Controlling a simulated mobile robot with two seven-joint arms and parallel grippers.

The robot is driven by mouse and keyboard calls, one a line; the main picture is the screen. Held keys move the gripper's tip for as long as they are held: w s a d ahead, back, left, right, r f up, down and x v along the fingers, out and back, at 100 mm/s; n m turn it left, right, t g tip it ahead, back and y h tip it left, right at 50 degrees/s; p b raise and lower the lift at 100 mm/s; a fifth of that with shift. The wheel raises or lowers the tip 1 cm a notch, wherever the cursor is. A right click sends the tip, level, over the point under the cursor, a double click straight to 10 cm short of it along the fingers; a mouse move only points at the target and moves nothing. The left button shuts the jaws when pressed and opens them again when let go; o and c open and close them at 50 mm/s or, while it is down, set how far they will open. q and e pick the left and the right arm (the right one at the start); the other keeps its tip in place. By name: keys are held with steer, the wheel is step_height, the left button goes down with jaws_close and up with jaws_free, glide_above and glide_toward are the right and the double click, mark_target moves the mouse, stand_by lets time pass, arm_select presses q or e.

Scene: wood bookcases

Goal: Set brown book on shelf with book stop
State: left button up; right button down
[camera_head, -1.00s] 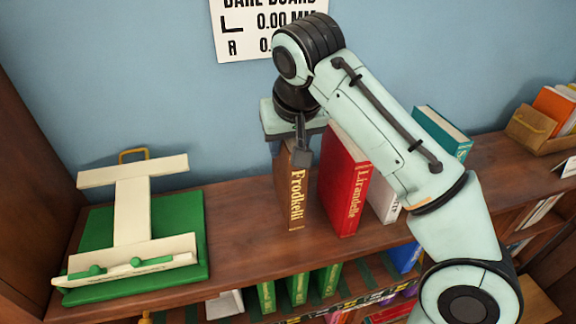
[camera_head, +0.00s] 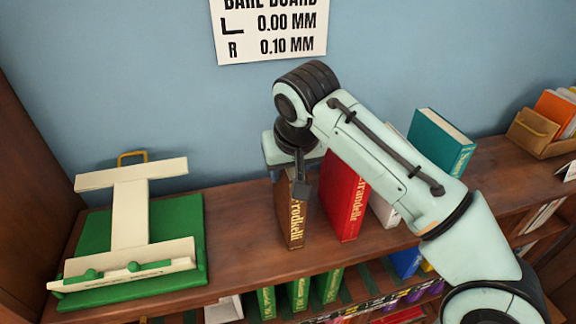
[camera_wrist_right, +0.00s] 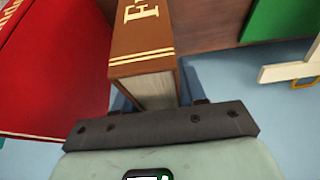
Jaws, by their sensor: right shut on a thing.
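The brown book (camera_head: 290,222) stands upright on the wooden shelf top, its gold-lettered spine facing me. It also shows in the right wrist view (camera_wrist_right: 142,42), with its page edges toward the gripper. My right gripper (camera_head: 297,180) is shut on the brown book from above, at its top end. The red book (camera_head: 345,198) stands upright just to the right of it, with a narrow gap in the head view. I cannot make out a book stop for certain. My left gripper is not in view.
A cream stand on a green base (camera_head: 130,245) sits on the left of the shelf top. White and teal books (camera_head: 438,145) stand to the right, partly behind my arm. A wooden box (camera_head: 533,130) holds books at far right. Green books (camera_head: 298,292) stand on the shelf below.

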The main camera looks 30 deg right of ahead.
steer(key=shift+s+f, duration=0.1)
steer(key=shift+f, duration=0.05)
steer(key=c, duration=0.6)
jaws_free()
steer(key=shift+c, duration=0.2)
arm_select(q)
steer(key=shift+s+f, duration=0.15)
arm_select(e)
steer(key=v, duration=0.2)
steer(key=p+v, duration=0.1)
steer(key=v, duration=0.4)
steer(key=shift+w+d+p, duration=0.15)
steer(key=shift+w+p, duration=0.1)
steer(key=shift+p, duration=0.05)
steer(key=v, duration=0.6)
steer(key=shift+f, duration=0.1)
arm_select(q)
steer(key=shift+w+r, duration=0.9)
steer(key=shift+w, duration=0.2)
arm_select(e)
steer(key=shift+s+r, duration=0.1)
steer(key=shift+r, duration=0.45)
